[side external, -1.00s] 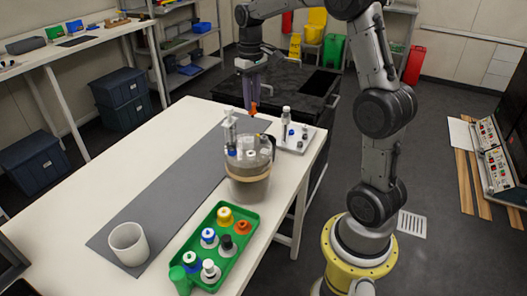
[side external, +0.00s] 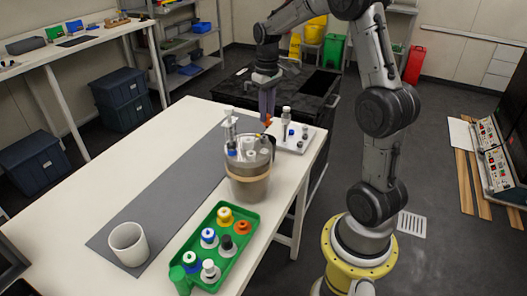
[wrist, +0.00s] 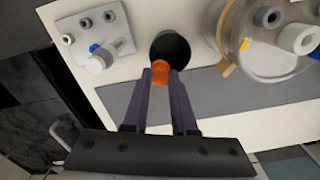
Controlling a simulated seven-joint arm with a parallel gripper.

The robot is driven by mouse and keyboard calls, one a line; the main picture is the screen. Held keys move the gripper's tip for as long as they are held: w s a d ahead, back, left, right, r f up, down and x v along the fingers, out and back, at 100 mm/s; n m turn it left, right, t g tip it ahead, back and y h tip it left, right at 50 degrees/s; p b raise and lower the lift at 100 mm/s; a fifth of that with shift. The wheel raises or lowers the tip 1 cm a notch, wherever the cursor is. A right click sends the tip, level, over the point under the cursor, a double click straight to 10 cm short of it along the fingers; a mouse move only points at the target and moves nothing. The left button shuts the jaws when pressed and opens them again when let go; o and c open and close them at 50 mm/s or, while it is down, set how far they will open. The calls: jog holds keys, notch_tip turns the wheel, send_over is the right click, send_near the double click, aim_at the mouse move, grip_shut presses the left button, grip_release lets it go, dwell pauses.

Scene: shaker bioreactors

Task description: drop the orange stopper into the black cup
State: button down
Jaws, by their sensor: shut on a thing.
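The orange stopper (side external: 268,120) is held between the fingertips of my gripper (side external: 267,113). The wrist view shows the orange stopper (wrist: 161,73) pinched between the two purple-grey fingers of my gripper (wrist: 161,80). The black cup (wrist: 171,46) has its round dark opening just beyond the stopper, which overlaps the near edge of the opening in that view. In the side view only a little of the black cup (side external: 272,145) shows behind the clear vessel. The stopper appears above the cup there; the exact gap is hard to tell.
The clear bioreactor vessel (side external: 248,178) with its ported lid stands right beside the cup. A white fixture plate (side external: 308,139) with upright fittings lies on the other side. A green tray (side external: 250,232) of coloured stoppers and a white cup (side external: 128,243) are farther off at the front.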

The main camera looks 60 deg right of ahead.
jog(key=shift+f, duration=0.1)
jog(key=c, duration=0.6)
grip_release()
jog(key=shift+c, duration=0.2)
notch_tip(320, 180, up, 14)
